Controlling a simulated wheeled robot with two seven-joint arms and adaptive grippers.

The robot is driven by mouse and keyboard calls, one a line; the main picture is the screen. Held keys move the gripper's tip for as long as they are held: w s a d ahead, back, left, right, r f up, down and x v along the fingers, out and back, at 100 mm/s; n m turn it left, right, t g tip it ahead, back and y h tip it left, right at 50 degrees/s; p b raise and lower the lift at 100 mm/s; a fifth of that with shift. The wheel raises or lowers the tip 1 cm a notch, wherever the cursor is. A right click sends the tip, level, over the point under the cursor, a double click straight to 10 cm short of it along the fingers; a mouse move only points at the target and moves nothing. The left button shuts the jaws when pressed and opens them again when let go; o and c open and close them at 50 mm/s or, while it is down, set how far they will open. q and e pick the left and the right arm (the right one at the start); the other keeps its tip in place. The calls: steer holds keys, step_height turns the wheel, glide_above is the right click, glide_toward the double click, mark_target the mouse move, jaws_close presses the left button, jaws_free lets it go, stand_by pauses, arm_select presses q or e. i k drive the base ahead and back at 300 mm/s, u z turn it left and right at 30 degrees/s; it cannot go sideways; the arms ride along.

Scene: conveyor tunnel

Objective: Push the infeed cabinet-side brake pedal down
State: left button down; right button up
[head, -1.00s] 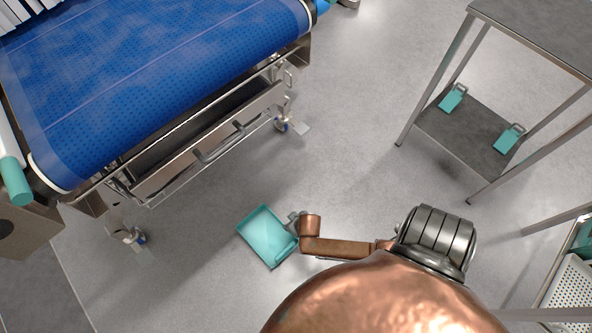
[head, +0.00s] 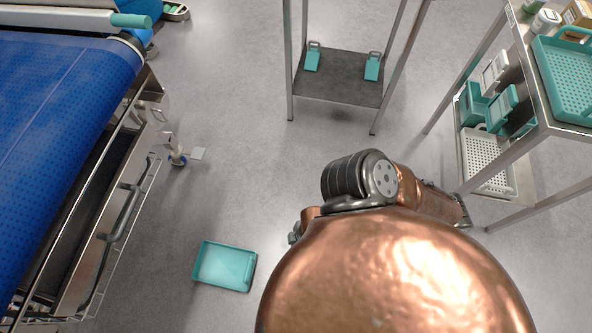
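No other caster of this conveyor shows. No gripper is clearly visible; only my copper body and arm parts show at the lower middle, well away from the pedal.
A teal tray (head: 225,266) lies on the floor at lower left. The conveyor frame has a metal handle (head: 122,212) on its side. A steel stand (head: 338,88) with teal items is at the top. A shelf rack (head: 520,125) stands right. Floor between conveyor and stand is clear.

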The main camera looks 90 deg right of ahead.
mark_target(198, 153)
steer(key=z, duration=1.6)
steer(key=k, duration=0.55)
steer(key=u, duration=0.15)
steer(key=i, duration=1.15)
steer(key=u, duration=0.85)
